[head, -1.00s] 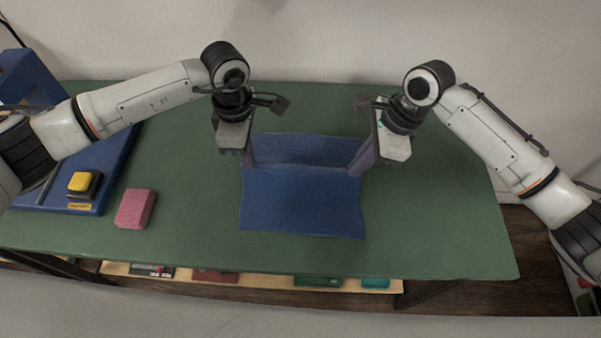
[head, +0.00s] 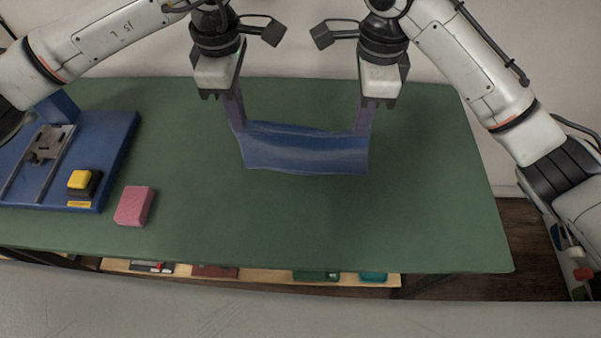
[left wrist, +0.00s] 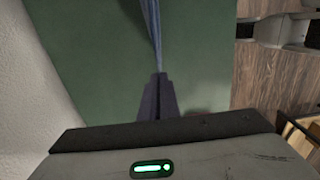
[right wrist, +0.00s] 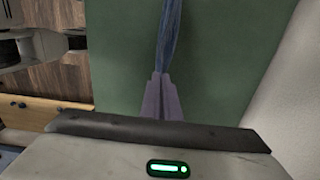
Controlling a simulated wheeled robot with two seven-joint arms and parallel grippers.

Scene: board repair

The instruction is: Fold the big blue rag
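The big blue rag (head: 305,151) is stretched between my two grippers over the far middle part of the green table, and looks lifted. It shows as a wide, short band with a slightly wavy top edge. My left gripper (head: 239,124) is shut on its left end, and my right gripper (head: 363,130) on its right end. In the left wrist view the rag (left wrist: 153,32) runs edge-on from the closed fingers (left wrist: 157,82). The right wrist view shows the rag (right wrist: 170,35) likewise, from the closed fingers (right wrist: 160,82). Whether its lower edge touches the table is unclear.
A pink block (head: 134,206) lies on the green table (head: 300,220) at left. Beside it is a blue fixture (head: 117,150) with a yellow-topped block (head: 80,180). The table's front middle and right are clear. A shelf with several items shows below the front edge.

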